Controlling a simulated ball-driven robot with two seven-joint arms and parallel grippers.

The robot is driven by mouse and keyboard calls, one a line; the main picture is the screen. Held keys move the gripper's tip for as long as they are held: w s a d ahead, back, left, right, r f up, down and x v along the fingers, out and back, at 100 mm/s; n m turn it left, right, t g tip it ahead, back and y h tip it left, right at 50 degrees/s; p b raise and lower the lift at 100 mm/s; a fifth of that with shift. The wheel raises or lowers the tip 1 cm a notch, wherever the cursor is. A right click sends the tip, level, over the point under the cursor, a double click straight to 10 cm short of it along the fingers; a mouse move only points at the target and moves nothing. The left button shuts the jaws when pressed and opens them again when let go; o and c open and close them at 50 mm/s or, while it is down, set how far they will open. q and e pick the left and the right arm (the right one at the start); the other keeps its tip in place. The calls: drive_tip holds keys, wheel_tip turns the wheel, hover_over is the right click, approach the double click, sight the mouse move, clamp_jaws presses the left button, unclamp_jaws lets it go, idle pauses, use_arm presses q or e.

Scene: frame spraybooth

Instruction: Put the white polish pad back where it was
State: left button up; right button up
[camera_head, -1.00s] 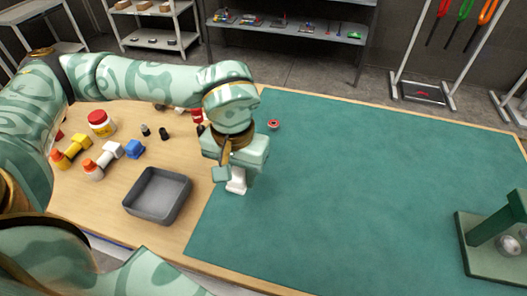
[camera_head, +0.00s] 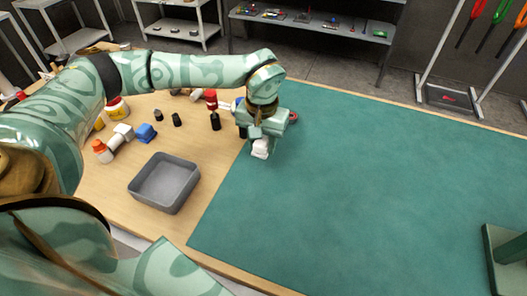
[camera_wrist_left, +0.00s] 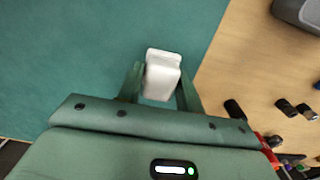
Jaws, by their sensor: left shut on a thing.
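The white polish pad (camera_head: 261,148) is a small white block held at the lower end of my left gripper (camera_head: 262,138), over the left edge area of the green mat (camera_head: 350,190). In the left wrist view the pad (camera_wrist_left: 162,75) sits between the two fingers of my left gripper (camera_wrist_left: 160,88), which are shut on it. The mat fills the upper left of that view. I cannot tell how high the pad is above the mat. My right gripper is not in view.
A grey tray (camera_head: 164,184) stands on the bare wood left of the mat. A red-topped black item (camera_head: 213,112), small black pieces (camera_head: 177,120), a blue block (camera_head: 145,132) and several bottles stand behind it. A green stand (camera_head: 508,258) is at the right. The mat's middle is clear.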

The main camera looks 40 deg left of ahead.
sight(262, 151)
use_arm(q)
drive_tip(key=shift+w+a+f, duration=0.1)
drive_tip(key=shift+w+f, duration=0.05)
drive_tip(key=shift+f, duration=0.15)
wheel_tip(262, 151, down, 4)
drive_tip(key=shift+w+a+r+b, duration=0.15)
drive_tip(key=shift+b, duration=0.75)
drive_tip(key=shift+r, duration=0.1)
drive_tip(key=o, duration=1)
drive_tip(key=shift+c, duration=0.2)
